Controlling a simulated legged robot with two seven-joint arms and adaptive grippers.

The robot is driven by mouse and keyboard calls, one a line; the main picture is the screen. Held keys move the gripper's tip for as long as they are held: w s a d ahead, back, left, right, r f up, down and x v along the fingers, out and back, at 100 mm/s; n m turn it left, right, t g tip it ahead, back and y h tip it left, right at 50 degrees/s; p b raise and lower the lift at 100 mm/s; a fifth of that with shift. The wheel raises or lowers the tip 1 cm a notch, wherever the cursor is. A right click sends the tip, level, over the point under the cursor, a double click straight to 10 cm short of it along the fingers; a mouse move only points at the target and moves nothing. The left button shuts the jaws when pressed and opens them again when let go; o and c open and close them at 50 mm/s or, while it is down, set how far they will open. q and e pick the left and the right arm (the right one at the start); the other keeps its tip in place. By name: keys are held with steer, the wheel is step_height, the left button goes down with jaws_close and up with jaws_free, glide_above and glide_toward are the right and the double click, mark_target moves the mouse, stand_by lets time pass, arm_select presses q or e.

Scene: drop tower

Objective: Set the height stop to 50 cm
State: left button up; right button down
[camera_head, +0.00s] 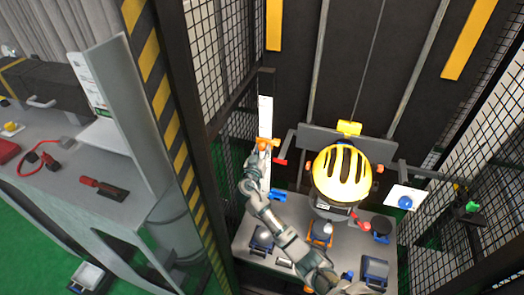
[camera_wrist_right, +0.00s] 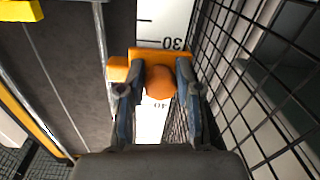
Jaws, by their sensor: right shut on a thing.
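The height stop is an orange slider with a round orange knob, in the head view (camera_head: 272,143) and large in the wrist view (camera_wrist_right: 148,55). It sits on a white upright scale (camera_head: 265,112), which also shows in the wrist view (camera_wrist_right: 165,17). In the wrist view the numerals are upside down; 30 shows just above the stop and what looks like 40 below it. My right gripper (camera_head: 261,147) is shut on the stop's knob, one finger at each side of it in the wrist view (camera_wrist_right: 158,80). My left gripper is not in view.
A yellow helmet (camera_head: 342,172) stands in the tower right of my right arm. A blue clamp-like part (camera_head: 278,195) is low on the scale's side. Black mesh walls (camera_head: 222,50) enclose the tower on both sides. A grey bench (camera_head: 60,180) with tools is outside, left.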

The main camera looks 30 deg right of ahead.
steer(key=shift+a+r, duration=0.15)
steer(key=shift+r, duration=0.7)
step_height(320, 180, up, 4)
steer(key=shift+r+p, duration=0.1)
steer(key=shift+p, duration=0.8)
step_height(320, 180, up, 14)
steer(key=p, duration=0.4)
steer(key=shift+a+p, duration=0.1)
steer(key=shift+p, duration=0.25)
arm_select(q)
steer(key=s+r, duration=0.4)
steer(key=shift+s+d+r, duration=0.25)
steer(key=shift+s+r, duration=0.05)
